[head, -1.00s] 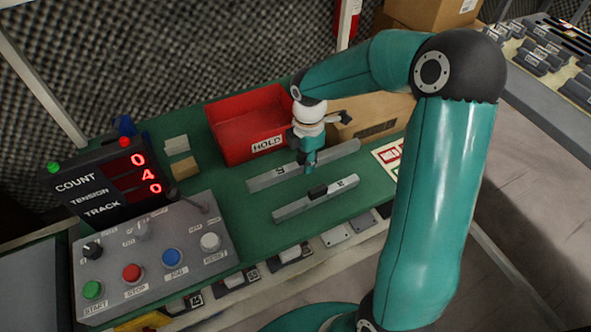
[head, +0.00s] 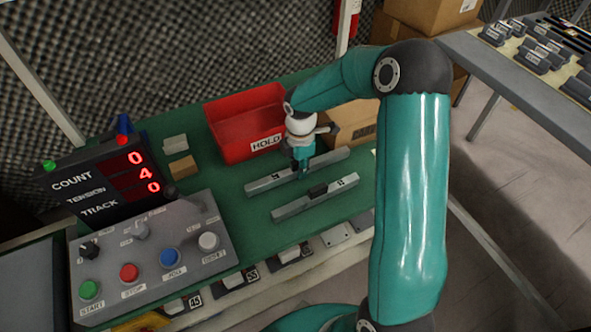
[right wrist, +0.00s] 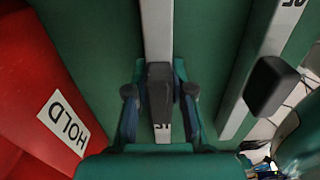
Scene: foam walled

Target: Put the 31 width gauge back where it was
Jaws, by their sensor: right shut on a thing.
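The 31 width gauge (head: 264,184) is a long grey bar with a dark block on top, at the back of the green bench top. In the right wrist view the bar (right wrist: 158,35) runs lengthwise, and its partly covered upside-down label seems to read 31. My right gripper (head: 302,172) is shut on its dark block; the fingers (right wrist: 159,95) lie on both sides of it. Whether the bar touches the bench I cannot tell. My left gripper is not in view.
A second grey bar (head: 292,208) with a dark block lies parallel in front. A red HOLD bin (head: 225,150) stands behind, close to the held bar. A button console (head: 150,250) and counter display (head: 100,185) are at the left. Labelled slots (head: 250,273) line the front edge.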

